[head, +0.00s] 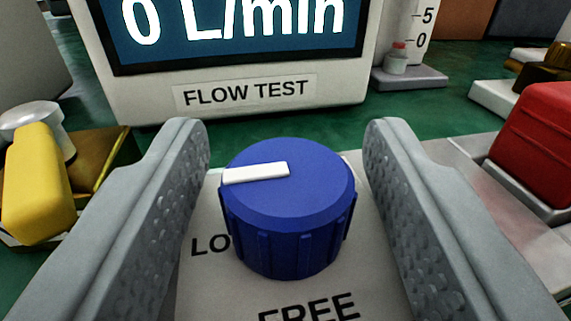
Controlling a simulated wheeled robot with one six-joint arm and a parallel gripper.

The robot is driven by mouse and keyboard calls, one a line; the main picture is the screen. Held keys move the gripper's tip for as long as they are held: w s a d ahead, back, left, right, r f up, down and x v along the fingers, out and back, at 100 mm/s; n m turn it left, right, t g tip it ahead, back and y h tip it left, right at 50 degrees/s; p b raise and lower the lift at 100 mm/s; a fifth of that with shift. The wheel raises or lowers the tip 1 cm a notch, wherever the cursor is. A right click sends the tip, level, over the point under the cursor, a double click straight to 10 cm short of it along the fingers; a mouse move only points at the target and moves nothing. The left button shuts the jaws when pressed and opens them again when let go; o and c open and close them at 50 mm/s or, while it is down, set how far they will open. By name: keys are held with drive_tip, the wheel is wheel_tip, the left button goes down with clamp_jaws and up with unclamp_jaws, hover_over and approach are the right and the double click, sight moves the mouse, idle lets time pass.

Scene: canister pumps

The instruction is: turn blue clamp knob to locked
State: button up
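The blue clamp knob (290,215) stands upright in the middle of the head view, on a pale label plate (205,290). A white pointer bar (255,173) on its top runs from near the middle toward the left edge. The plate reads "FREE" in front of the knob and "LO..." at its left; the knob hides the rest of that word. My gripper (288,150) is open, with one grey textured finger on each side of the knob.
A flow test display (235,40) reading "0 L/min" stands behind. A yellow handle (38,180) is at left and a red block (540,145) at right. A scaled tube (408,40) stands at back right. Green bench surface (330,122) lies clear behind the knob.

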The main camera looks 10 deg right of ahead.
drive_tip(key=v, duration=1.7)
drive_tip(key=shift+s+a, duration=0.15)
drive_tip(key=shift+s, duration=0.05)
drive_tip(key=s+d+r+n+t+y, duration=0.1)
drive_tip(key=s+d+r+y, duration=0.15)
drive_tip(key=d+r, duration=0.6)
drive_tip(key=s+d+r+y, duration=0.25)
drive_tip(key=d+r, duration=0.25)
drive_tip(key=r, duration=0.7)
drive_tip(key=s+d+r, duration=0.3)
drive_tip(key=s+d, duration=0.4)
drive_tip(key=s, duration=0.3)
drive_tip(key=s+d+r+n+g+h, duration=0.1)
drive_tip(key=s+d+r, duration=0.3)
drive_tip(key=s+d, duration=0.4)
drive_tip(key=s, duration=0.3)
drive_tip(key=shift+n, duration=0.3)
